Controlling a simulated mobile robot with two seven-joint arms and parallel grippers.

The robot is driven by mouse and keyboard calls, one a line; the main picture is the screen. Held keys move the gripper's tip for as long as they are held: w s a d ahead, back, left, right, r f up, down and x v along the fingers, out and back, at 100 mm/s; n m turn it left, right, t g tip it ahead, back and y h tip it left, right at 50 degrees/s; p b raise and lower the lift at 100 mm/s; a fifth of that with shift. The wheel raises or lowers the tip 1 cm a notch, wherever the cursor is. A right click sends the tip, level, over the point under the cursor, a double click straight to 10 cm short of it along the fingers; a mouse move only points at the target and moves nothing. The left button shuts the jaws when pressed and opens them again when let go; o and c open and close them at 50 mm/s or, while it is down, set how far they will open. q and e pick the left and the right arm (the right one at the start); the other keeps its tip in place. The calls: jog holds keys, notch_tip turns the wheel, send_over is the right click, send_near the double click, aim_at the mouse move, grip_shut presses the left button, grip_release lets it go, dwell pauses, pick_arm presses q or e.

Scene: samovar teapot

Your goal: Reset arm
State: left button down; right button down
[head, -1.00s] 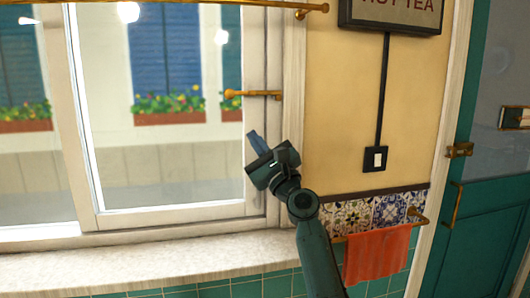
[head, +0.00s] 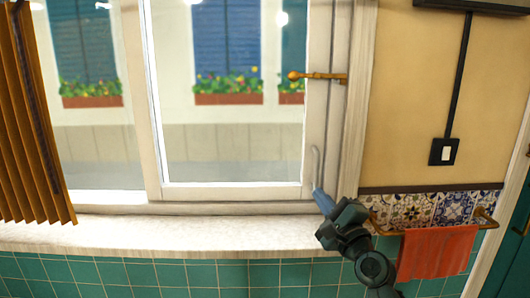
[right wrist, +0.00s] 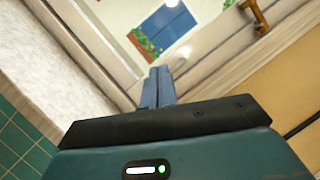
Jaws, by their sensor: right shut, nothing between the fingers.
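My right gripper (head: 322,197) is in front of the lower right corner of the window frame, above the right end of the sill. Its dark wrist and arm come in from the lower right of the head view. In the right wrist view its two blue-grey fingers (right wrist: 157,86) are together, with nothing between them, pointing toward the window frame. My left gripper is in neither view.
The window (head: 232,110) has a brass handle (head: 318,77) on its right side. A pale sill (head: 120,235) runs below it over green tiles (head: 200,275). A red towel (head: 436,264) hangs on a brass rail at right, below a light switch (head: 444,152). Brown blinds (head: 25,130) hang at left.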

jog(key=s+a+f+n+g+h+p, duration=0.1)
jog(key=s+f+n+g, duration=0.2)
jog(key=s+f+n, duration=0.6)
jog(key=s+f+n+g+h+p, duration=0.1)
jog(key=s+f+n+g, duration=0.35)
jog(key=f, duration=0.85)
jog(key=s+f+n+g, duration=0.1)
jog(key=s+f+n, duration=0.3)
jog(key=s, duration=0.5)
jog(key=s+a+f+n+g, duration=0.1)
jog(key=s+f+n, duration=0.3)
jog(key=s, duration=0.6)
jog(key=shift+a+f+n+h, duration=0.15)
jog(key=shift+f+n+h, duration=0.2)
jog(key=shift+f+h, duration=0.1)
